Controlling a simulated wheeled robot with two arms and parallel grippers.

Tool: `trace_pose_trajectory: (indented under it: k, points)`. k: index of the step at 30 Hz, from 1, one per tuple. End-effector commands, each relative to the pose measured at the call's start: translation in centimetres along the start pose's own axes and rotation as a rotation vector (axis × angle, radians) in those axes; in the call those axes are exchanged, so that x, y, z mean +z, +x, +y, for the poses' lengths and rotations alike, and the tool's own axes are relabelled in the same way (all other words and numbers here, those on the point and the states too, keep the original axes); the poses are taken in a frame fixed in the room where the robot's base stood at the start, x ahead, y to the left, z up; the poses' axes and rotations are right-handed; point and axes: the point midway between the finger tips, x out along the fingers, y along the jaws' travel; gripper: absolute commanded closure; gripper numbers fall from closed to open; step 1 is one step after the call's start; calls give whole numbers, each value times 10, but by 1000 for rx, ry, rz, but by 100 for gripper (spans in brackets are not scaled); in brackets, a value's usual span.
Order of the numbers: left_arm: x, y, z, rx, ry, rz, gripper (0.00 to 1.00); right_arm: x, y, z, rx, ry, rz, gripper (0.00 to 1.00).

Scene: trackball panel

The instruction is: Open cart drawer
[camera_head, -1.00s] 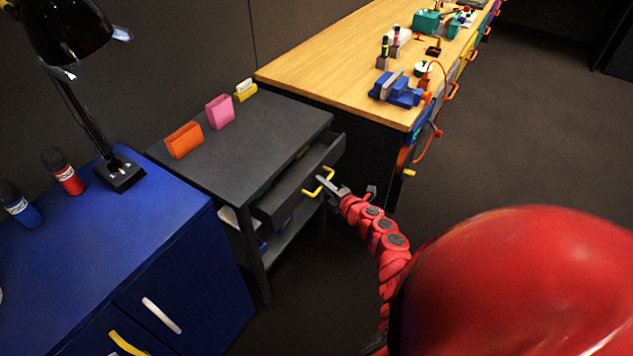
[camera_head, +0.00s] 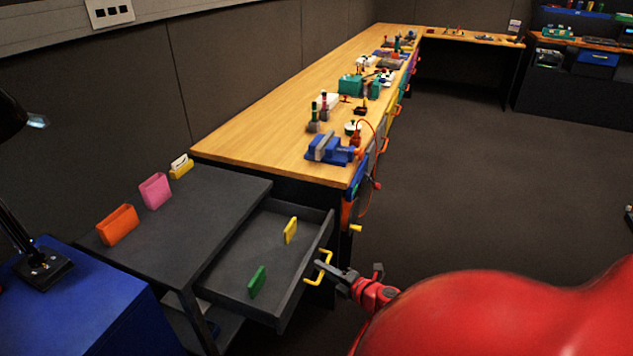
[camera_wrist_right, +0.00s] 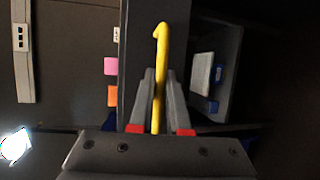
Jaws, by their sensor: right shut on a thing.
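The dark grey cart (camera_head: 185,225) stands between the blue cabinet and the wooden workbench. Its top drawer (camera_head: 262,245) is pulled well out, and its inside shows. A yellow block (camera_head: 290,231) and a green block (camera_head: 257,281) stand upright in the drawer. The yellow handle (camera_head: 324,268) is on the drawer's front. My right gripper (camera_head: 322,267) is at this handle. In the right wrist view, its two fingers are shut on the yellow handle (camera_wrist_right: 160,75). My left gripper is not in view.
Orange (camera_head: 117,225), pink (camera_head: 155,190) and yellow (camera_head: 181,166) holders stand on the cart top. The workbench (camera_head: 290,110) with a blue vise (camera_head: 330,149) is behind the drawer. A blue cabinet (camera_head: 85,310) is at left. Open floor (camera_head: 470,170) lies to the right.

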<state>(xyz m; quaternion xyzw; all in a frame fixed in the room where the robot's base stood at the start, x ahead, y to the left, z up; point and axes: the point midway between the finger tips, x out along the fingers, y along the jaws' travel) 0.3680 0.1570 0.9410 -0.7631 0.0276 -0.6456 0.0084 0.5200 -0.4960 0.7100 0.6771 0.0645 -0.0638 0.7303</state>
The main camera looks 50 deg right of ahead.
Motion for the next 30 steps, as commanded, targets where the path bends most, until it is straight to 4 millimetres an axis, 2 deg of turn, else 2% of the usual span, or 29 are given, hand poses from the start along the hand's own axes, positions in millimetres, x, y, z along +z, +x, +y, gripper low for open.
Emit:
trace_pose_trajectory:
  k: [10,11,12,23,26,30]
  points:
    - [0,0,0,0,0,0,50,1,-1,0,1,0,-2,100]
    - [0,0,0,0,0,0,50,1,0,0,1,0,-2,80]
    - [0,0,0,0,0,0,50,1,0,0,1,0,-2,73]
    - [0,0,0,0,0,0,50,1,-4,0,0,0,-2,73]
    - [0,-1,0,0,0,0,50,2,-15,0,0,0,-4,73]
    - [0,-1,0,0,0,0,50,2,-47,-2,-4,-1,-7,73]
